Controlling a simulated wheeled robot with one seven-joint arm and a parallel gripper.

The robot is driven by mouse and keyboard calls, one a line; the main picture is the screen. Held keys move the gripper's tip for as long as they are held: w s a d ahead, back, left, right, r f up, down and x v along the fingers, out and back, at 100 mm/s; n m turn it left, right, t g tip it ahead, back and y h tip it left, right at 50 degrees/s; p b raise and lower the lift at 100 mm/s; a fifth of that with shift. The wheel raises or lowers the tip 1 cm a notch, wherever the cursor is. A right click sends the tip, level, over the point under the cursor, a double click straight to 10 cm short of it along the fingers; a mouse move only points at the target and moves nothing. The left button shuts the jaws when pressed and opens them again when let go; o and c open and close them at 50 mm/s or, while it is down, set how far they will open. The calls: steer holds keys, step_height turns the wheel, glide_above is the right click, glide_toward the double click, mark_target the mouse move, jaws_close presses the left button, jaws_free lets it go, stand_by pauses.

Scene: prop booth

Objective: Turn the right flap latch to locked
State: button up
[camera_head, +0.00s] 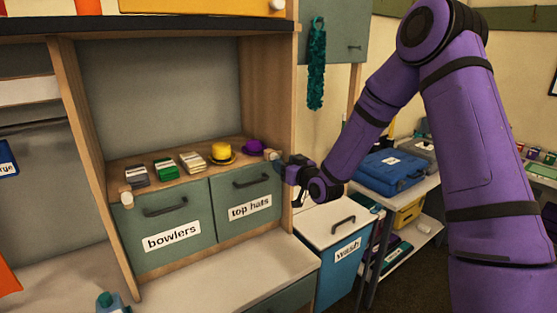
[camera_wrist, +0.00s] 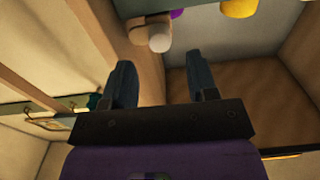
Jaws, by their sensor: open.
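The right flap latch (camera_head: 271,155) is a small pale wooden piece at the upper right corner of the "top hats" flap (camera_head: 247,196). In the wrist view the latch (camera_wrist: 158,36) shows as a pale rounded end on a brown block, beyond the fingertips and roughly between their lines. My gripper (camera_head: 284,163) is just to the right of the latch. In the wrist view its two dark fingers (camera_wrist: 163,82) are apart with nothing between them. I see no contact with the latch. Whether the latch is turned to locked I cannot tell.
The "bowlers" flap (camera_head: 168,231) has a similar left latch (camera_head: 127,197). A yellow hat (camera_head: 221,153), a purple hat (camera_head: 254,146) and small stacks (camera_head: 165,169) stand on the shelf above. The cabinet's right side panel (camera_head: 281,90) rises beside my gripper. A blue "wash" bin (camera_head: 339,268) stands below.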

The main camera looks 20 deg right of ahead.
mark_target(278, 156)
steer(key=x, duration=0.4)
steer(key=shift+w, duration=0.15)
steer(key=c, duration=0.9)
